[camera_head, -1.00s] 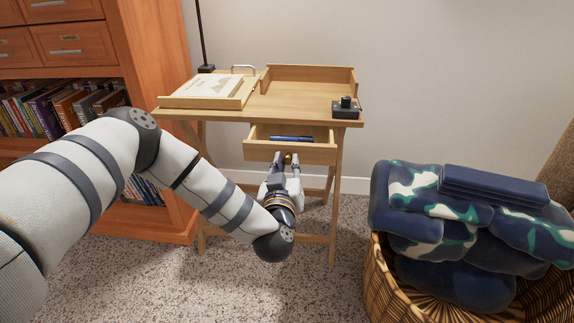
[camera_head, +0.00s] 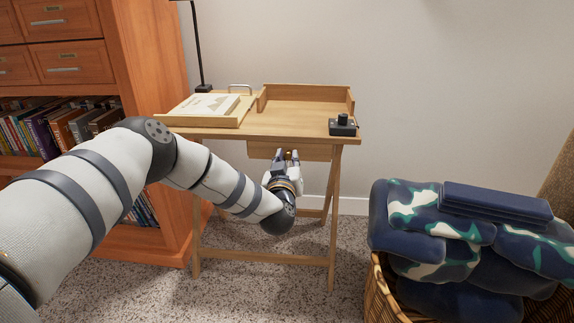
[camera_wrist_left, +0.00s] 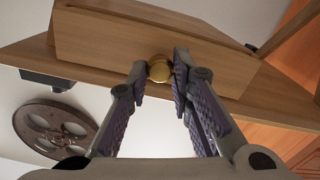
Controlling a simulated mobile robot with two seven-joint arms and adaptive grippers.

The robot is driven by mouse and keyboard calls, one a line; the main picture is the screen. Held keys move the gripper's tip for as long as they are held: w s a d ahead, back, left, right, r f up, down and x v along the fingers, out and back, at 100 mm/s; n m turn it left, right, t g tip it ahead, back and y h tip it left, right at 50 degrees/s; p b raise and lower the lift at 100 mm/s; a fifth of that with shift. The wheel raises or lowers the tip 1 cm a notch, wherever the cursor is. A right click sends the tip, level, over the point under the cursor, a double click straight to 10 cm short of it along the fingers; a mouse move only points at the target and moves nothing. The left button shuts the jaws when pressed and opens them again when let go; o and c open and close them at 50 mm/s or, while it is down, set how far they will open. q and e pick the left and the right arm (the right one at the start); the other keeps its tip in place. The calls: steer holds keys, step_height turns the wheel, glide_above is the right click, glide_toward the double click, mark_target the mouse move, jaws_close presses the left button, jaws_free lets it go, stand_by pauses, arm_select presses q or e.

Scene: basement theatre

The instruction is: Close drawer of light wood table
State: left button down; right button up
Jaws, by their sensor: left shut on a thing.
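The light wood table (camera_head: 240,122) stands against the wall in the head view. Its drawer (camera_head: 316,153) sits under the tabletop, with the front close to the table's front edge and its inside hidden. Whether it is fully flush I cannot tell. In the left wrist view the drawer front (camera_wrist_left: 110,42) carries a round brass knob (camera_wrist_left: 159,70). My left gripper (camera_head: 287,154) is at the drawer front, its two fingers shut on the knob, one on either side. My right gripper is not in view.
An orange-brown bookcase (camera_head: 150,60) stands left of the table. A wicker basket (camera_head: 381,291) with folded blue blankets is at the right. On the tabletop are a tray with a book (camera_head: 212,105), a lamp (camera_head: 199,50) and a small black device (camera_head: 343,126).

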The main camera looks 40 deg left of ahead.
arm_select(q)
steer(key=shift+a, duration=0.1)
steer(key=c, duration=1.7)
jaws_free()
steer(key=shift+o, duration=1.4)
steer(key=shift+w, duration=0.15)
steer(key=v, duration=1.2)
